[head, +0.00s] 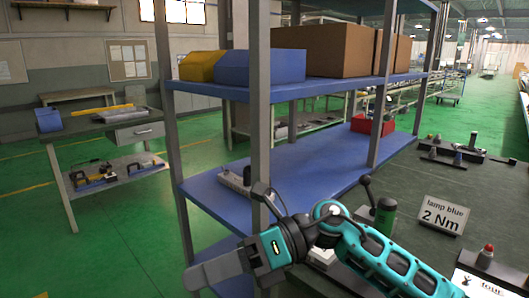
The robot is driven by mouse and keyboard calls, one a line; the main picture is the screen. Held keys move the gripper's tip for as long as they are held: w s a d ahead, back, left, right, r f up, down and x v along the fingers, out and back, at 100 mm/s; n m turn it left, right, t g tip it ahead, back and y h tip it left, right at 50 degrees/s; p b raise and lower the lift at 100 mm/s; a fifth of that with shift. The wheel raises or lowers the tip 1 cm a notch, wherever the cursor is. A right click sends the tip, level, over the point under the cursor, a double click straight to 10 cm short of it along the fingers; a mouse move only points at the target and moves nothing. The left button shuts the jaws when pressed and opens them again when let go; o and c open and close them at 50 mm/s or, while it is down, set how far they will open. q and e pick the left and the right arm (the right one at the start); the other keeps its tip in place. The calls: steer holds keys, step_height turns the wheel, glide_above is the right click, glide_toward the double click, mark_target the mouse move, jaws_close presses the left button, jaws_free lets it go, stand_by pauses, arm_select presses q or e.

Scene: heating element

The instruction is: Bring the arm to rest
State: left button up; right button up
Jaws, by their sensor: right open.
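My right arm (385,258), teal and dark grey, comes in from the lower right and bends toward the left. Its right gripper (208,270) points left at the bottom of the view, in front of the lower part of the blue shelf rack. The gripper is open, and I see nothing held in it. The gap between its fingers is hard to make out from this angle. My left gripper is not in view.
A rack with blue shelves (330,170) stands close behind my arm, with grey posts. Its upper shelf bears brown boxes (330,48) and blue and yellow bins.

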steer(key=w+d+f+m+t+h+p, duration=0.15)
steer(key=d+m+t, duration=0.25)
steer(key=m+t, duration=0.55)
steer(key=w+d+f+m+t, duration=0.35)
steer(key=m+t, duration=0.25)
steer(key=m, duration=0.7)
steer(key=w+d+f+m+t+p, duration=0.15)
steer(key=d+m+t, duration=0.25)
steer(key=m+t, duration=0.55)
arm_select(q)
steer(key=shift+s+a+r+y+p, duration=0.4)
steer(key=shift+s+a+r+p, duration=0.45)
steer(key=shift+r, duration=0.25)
arm_select(e)
steer(key=s+d+f+m+g+h, duration=0.4)
steer(key=s+d+f+m+h, duration=0.2)
steer(key=f, duration=0.5)
steer(key=s+d+f+m+g+h, duration=0.4)
steer(key=s+d+f+m, duration=0.4)
steer(key=f, duration=0.3)
steer(key=shift+s+f+m+h, duration=0.2)
steer(key=shift+m+h, duration=0.4)
steer(key=shift+h, duration=0.25)
steer(key=shift+w, duration=0.1)
